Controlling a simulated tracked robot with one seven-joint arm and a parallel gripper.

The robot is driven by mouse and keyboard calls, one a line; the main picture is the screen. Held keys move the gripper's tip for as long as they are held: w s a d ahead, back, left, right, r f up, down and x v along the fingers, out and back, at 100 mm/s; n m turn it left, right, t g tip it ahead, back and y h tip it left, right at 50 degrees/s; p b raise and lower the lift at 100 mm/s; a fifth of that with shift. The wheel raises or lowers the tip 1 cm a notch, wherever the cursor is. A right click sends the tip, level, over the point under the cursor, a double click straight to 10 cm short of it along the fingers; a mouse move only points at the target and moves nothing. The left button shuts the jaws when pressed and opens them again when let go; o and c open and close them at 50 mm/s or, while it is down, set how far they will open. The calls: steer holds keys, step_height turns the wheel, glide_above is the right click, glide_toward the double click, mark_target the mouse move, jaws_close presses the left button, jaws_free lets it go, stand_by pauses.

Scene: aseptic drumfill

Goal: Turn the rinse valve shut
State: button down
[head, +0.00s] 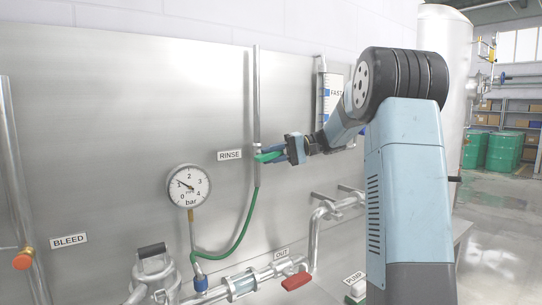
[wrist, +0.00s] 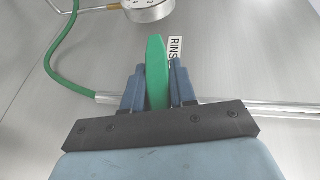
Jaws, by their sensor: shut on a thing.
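The rinse valve's green lever (head: 268,156) is on the thin vertical pipe (head: 256,100), beside the RINSE label (head: 230,155). My gripper (head: 278,153) comes from the right in the head view and is shut on the lever. In the wrist view the green lever (wrist: 156,70) stands between my two blue fingers (wrist: 157,88) and its tip extends beyond them. There the lever lies across the line of the pipe (wrist: 285,107). The valve body is hidden behind my gripper and fingers.
A pressure gauge (head: 188,186) is left of and below the valve. A green hose (head: 242,232) hangs from the valve down to the lower pipework. A red handle (head: 295,281) is at the lower pipe. A FAST-marked gauge tube (head: 325,95) is behind my arm.

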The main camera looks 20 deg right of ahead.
steer(key=shift+d+f+m+y, duration=0.2)
steer(key=shift+m+y, duration=0.3)
steer(key=shift+y, duration=0.5)
steer(key=shift+f, duration=0.1)
steer(key=c, duration=1.2)
jaws_free()
steer(key=shift+o, duration=1)
steer(key=shift+a, duration=0.1)
steer(key=s+d, duration=0.1)
steer(key=d, duration=1.3)
steer(key=shift+a+f, duration=0.1)
